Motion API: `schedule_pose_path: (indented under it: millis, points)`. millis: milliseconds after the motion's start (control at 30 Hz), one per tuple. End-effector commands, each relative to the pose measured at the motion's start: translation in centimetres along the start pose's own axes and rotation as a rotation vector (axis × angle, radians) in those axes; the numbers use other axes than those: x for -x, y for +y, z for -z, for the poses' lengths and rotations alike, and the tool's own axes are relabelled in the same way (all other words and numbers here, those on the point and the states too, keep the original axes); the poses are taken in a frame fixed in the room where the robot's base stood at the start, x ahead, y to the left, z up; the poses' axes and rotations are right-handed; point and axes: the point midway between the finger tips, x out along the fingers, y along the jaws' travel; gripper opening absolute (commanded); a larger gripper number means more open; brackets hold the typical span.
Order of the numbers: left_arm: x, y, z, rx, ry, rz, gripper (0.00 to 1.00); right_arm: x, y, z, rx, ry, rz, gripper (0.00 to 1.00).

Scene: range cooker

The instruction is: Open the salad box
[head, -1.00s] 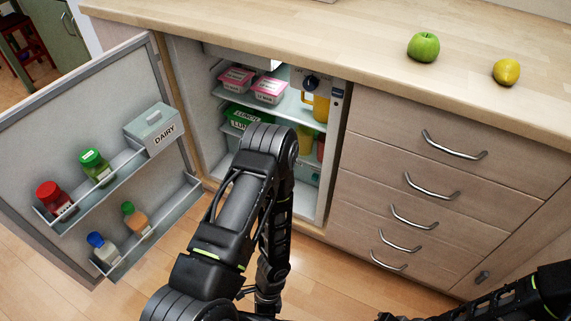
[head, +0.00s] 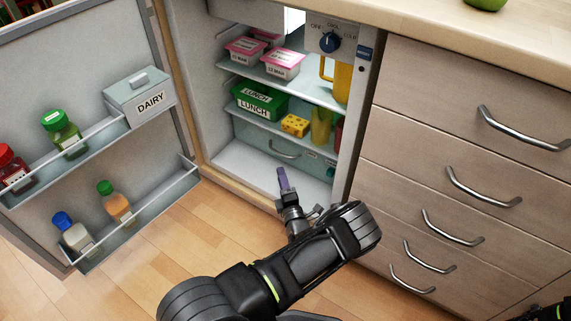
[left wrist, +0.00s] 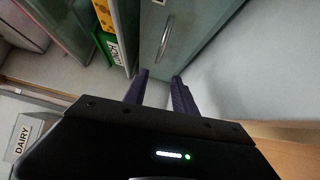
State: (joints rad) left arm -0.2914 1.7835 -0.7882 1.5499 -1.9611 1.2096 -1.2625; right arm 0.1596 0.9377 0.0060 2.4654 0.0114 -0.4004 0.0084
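The salad box is a pale blue-grey drawer front (head: 260,139) under the lower shelf of the open fridge, and it looks shut. Its bar handle (head: 285,150) shows in the head view; the handle (left wrist: 164,42) also shows ahead of the fingers in the left wrist view. My left gripper (head: 283,180) is at the fridge's floor, below and in front of the handle, apart from it. In the left wrist view its two purple fingers (left wrist: 160,88) are spread with nothing between them. Only a bit of my right arm shows at the lower right; its gripper is out of view.
The fridge door (head: 75,62) stands open at the left, with bottles and a dairy box (head: 140,97). A green lunch box (head: 260,102) and cheese (head: 295,125) sit above the drawer. Wooden drawers (head: 460,140) stand at the right.

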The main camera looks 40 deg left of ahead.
Motion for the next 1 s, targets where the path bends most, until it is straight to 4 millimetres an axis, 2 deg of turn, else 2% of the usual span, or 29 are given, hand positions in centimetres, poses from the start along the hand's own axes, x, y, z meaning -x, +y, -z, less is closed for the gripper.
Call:
schedule_pose_path:
  millis: [100, 533, 667, 1000]
  points:
    - [-0.1, 0.1, -1.3, -0.025, -0.045, -0.022, 0.32, -0.2, 0.1, 0.0, 0.000, 0.002, 0.000, 0.31]
    - [-0.7, 0.1, -1.3, -0.023, -0.042, -0.021, 0.32, -0.5, 0.2, 0.1, 0.000, 0.002, 0.000, 0.31]
    - [-2.1, 0.0, -1.3, -0.022, -0.041, -0.022, 0.32, -1.1, 0.4, 0.1, 0.000, 0.005, 0.000, 0.31]
    - [-7.1, 0.1, -1.5, -0.021, -0.041, -0.021, 0.32, -2.7, 1.0, 0.3, -0.003, 0.008, 0.003, 0.31]
